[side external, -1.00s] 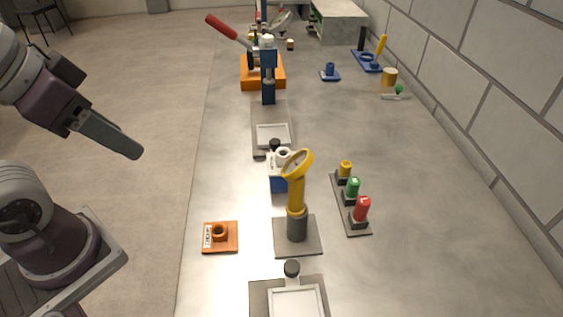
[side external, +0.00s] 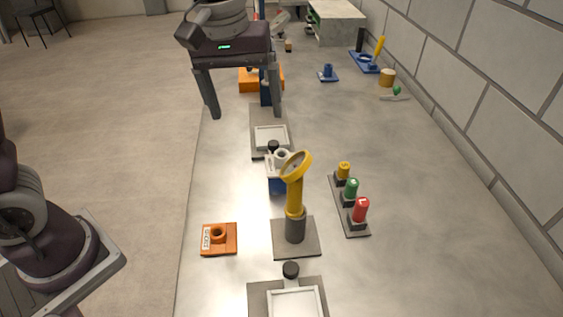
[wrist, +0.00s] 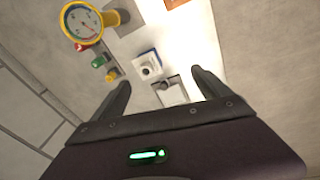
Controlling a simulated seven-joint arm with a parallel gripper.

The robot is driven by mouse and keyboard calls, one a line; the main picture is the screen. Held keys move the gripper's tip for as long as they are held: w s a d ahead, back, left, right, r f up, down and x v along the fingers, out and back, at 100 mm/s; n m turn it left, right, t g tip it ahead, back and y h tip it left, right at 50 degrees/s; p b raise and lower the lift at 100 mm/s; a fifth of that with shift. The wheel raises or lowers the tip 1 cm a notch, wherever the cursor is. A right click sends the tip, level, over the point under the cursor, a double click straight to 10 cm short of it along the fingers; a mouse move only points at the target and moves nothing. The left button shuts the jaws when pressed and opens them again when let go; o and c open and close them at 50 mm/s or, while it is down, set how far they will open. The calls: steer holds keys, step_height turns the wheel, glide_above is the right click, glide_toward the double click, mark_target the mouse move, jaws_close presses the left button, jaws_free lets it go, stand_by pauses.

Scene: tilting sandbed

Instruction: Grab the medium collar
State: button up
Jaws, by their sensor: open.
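I cannot tell for certain which piece is the medium collar. Several ring-topped pieces show in the side view: an orange plate with a short orange ring (side external: 218,234) at the front left, a white ring-topped block on a blue base (side external: 278,160) mid-table, and a small blue ringed piece (side external: 327,72) farther back. The white block shows in the wrist view (wrist: 148,66), just beyond the space between my fingers. My gripper (side external: 245,115) is open and empty, fingers pointing down, above the table's left side. Both fingers show in the wrist view (wrist: 160,80).
A yellow gauge on a post (side external: 296,190) stands just in front of the white block. Red, green and yellow buttons (side external: 351,189) are to its right. Grey trays (side external: 270,137) lie behind and in front. An orange base (side external: 247,80) is partly hidden by my gripper.

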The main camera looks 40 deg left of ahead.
steer(key=n+g, duration=0.2)
glide_above(281, 153)
steer(key=s+d, duration=0.1)
step_height(281, 153, down, 7)
steer(key=f, duration=0.7)
steer(key=shift+w+a+f, duration=0.3)
steer(key=shift+r, duration=0.1)
steer(key=c, duration=1.5)
